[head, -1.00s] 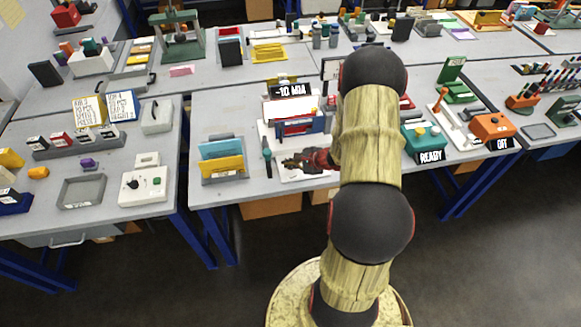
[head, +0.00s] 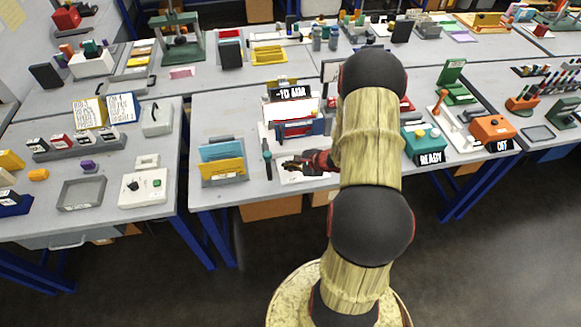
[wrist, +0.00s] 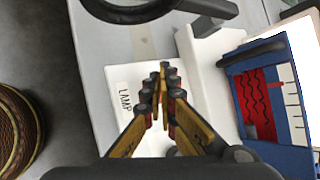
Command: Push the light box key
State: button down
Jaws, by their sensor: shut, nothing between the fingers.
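A white plate (wrist: 118,112) marked LAMP lies on the table in the wrist view, and its pale surface (head: 300,177) shows in the head view. My gripper (wrist: 164,84) is shut and empty, with its fingertips over the plate just right of the lettering. I cannot tell whether they touch it. The fingers and palm hide part of the plate, and no separate key can be made out. My gripper also shows in the head view (head: 290,165), low near the table's front edge. A bright white panel (head: 290,109) stands behind it.
A blue-framed unit with a red face (wrist: 262,98) stands right of my fingers in the wrist view. A holder with blue and yellow cards (head: 222,168) stands further left.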

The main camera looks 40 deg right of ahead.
jog(key=shift+f+b, duration=0.2)
jog(key=shift+b, duration=0.1)
jog(key=shift+f+b, duration=0.25)
jog(key=shift+b, duration=0.2)
jog(key=shift+s+r, duration=0.1)
jog(key=shift+r, duration=0.25)
dwell(0.3)
jog(key=shift+r, duration=0.1)
notch_tip(320, 180, up, 6)
jog(key=p, duration=0.3)
dwell(0.4)
dwell(0.4)
